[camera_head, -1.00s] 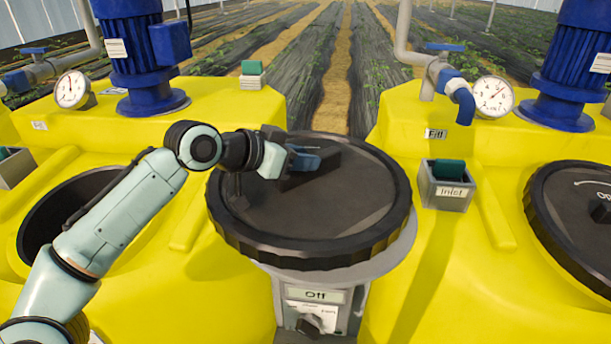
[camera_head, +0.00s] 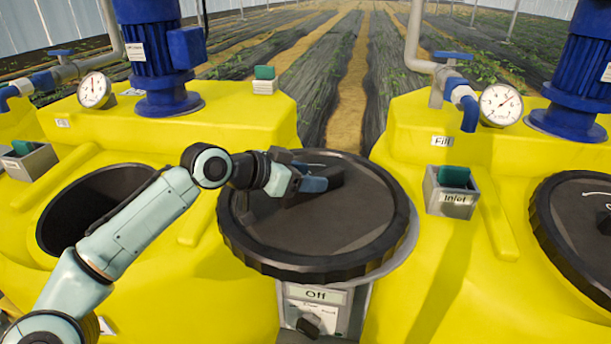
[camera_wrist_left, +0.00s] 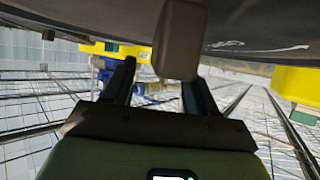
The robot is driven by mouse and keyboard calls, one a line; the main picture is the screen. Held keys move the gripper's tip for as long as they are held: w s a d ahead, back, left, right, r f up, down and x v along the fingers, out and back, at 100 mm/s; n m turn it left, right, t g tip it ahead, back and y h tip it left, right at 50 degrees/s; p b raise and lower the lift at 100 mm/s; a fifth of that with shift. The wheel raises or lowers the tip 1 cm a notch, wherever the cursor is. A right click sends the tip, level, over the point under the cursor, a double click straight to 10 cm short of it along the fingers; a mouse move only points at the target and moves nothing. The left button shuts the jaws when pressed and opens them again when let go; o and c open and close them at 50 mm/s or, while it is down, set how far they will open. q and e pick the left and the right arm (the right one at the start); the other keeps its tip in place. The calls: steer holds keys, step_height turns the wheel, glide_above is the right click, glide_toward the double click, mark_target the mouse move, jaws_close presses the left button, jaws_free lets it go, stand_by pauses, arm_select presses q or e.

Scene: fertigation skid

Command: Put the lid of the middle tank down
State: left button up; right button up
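The dark bar handle (camera_head: 335,174) is on the lid's top, partly hidden by my left gripper (camera_head: 314,184). In the left wrist view the fingers of my left gripper (camera_wrist_left: 157,78) stand apart. A block that looks like the handle (camera_wrist_left: 180,40) overlaps the right finger, with a gap to the left finger. My right gripper is not in view.
The left tank's opening (camera_head: 90,212) is uncovered, under my left arm. The right tank has a black lid (camera_head: 580,225). Blue motors and gauges stand behind.

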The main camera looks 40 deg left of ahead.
arm_select(q)
steer(key=shift+s+a, duration=0.1)
steer(key=shift+s+a+r, duration=0.1)
steer(key=shift+s+r, duration=0.05)
steer(key=shift+s, duration=0.1)
steer(key=b+v, duration=0.1)
steer(key=v, duration=0.9)
steer(key=shift+b, duration=0.35)
steer(key=shift+s+r, duration=0.4)
steer(key=shift+s, duration=0.15)
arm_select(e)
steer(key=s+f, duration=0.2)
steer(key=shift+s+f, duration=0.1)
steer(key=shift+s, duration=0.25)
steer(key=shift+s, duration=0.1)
